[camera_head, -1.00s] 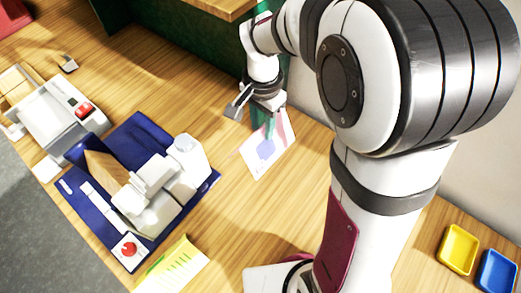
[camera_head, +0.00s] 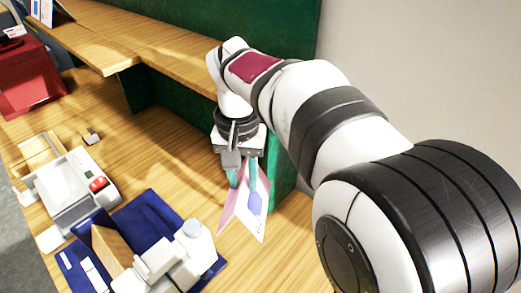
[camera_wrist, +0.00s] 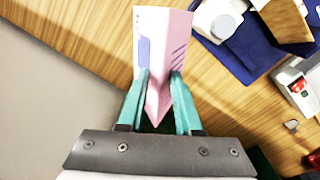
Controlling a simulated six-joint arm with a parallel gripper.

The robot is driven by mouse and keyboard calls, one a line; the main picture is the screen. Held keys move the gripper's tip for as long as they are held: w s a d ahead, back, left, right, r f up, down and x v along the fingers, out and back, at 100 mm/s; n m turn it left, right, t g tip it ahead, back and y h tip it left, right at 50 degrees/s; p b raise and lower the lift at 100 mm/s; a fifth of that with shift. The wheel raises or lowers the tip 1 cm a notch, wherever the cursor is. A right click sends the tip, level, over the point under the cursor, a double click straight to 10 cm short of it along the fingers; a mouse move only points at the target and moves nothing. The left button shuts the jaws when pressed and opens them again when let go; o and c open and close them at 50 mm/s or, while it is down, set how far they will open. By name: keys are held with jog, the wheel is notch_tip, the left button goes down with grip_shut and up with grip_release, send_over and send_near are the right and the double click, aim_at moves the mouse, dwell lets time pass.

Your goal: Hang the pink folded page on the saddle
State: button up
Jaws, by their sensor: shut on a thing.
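The pink folded page (camera_head: 230,205) hangs from my gripper (camera_head: 243,180) in the head view, pink on one panel and pale with a blue print on the other. In the wrist view the page (camera_wrist: 160,30) spreads in a V between the two teal fingers of my gripper (camera_wrist: 160,76), which is shut on it. A wooden wedge (camera_head: 107,248), which looks like the saddle, stands with a white machine (camera_head: 165,262) on a blue mat (camera_head: 145,212). The page is to the right of the mat, apart from the wedge. The wedge shows partly in the wrist view (camera_wrist: 288,20).
A white device with a red switch (camera_head: 72,195) stands left of the mat. A red box (camera_head: 28,82) is at the far left. A wooden shelf (camera_head: 165,50) and green panel (camera_head: 295,110) rise behind my gripper. Bare table lies between mat and panel.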

jog(key=w+a+r+n, duration=0.1)
jog(key=a+r+n, duration=0.2)
jog(key=a, duration=0.3)
jog(key=n, duration=0.8)
send_over(109, 249)
notch_tip(109, 249, down, 8)
notch_tip(109, 249, down, 12)
jog(key=shift+s+f, duration=0.1)
jog(key=o, duration=1)
